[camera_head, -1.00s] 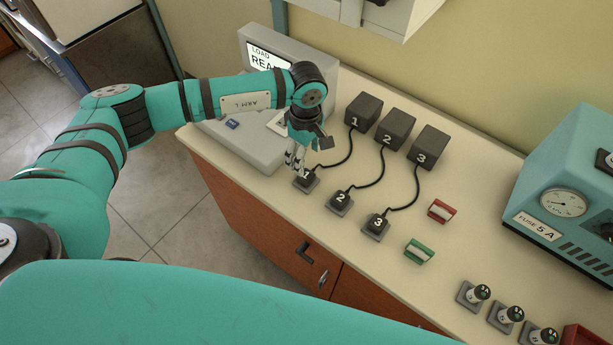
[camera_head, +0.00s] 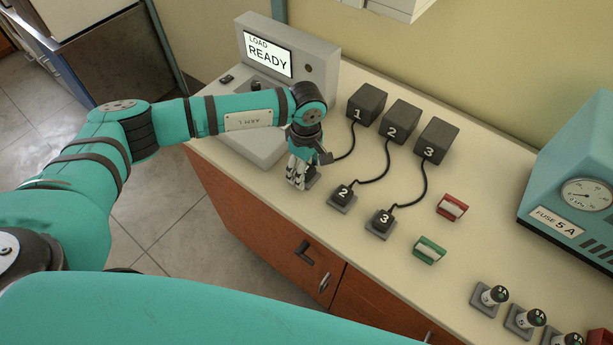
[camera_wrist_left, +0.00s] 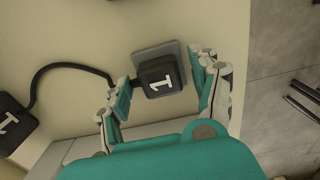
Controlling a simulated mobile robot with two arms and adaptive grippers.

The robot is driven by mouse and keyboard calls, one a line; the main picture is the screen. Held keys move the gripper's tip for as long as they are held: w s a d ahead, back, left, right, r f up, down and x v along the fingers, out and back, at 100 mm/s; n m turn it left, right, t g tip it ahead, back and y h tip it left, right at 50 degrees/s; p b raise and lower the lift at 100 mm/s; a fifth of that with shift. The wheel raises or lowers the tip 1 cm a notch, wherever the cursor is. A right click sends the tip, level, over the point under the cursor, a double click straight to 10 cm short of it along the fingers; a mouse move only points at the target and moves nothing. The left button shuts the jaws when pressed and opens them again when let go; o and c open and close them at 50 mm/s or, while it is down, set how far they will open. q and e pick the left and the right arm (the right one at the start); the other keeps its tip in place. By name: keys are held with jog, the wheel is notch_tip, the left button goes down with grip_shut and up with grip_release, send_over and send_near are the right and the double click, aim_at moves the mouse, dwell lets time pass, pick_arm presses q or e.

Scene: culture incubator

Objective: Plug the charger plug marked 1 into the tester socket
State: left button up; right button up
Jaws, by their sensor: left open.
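The charger plug marked 1 (camera_wrist_left: 160,77) is a small black block on a grey square holder (camera_wrist_left: 154,54), its cord running to the black charger box 1 (camera_head: 366,103). My left gripper (camera_wrist_left: 163,92) is open with its fingers on either side of the plug in the left wrist view. In the head view my left gripper (camera_head: 299,175) points down over plug 1 and hides most of it. The grey tester (camera_head: 283,66) stands behind my left arm, its screen reading LOAD READY. My arm covers part of the tester's top, and I cannot make out the socket clearly. My right gripper is not in view.
Plugs 2 (camera_head: 343,193) and 3 (camera_head: 382,219) sit on holders to the right, corded to boxes 2 (camera_head: 402,121) and 3 (camera_head: 436,140). Red (camera_head: 452,207) and green (camera_head: 429,250) blocks, several fuses (camera_head: 495,294) and a teal fuse unit (camera_head: 575,190) lie further right. The counter's front edge is close.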

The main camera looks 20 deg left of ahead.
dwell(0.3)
pick_arm(q)
jog(key=shift+b, duration=0.55)
dwell(0.9)
grip_shut()
dwell(0.4)
jog(key=shift+r, duration=0.1)
jog(key=shift+r+p, duration=1.6)
jog(key=shift+r, duration=1.35)
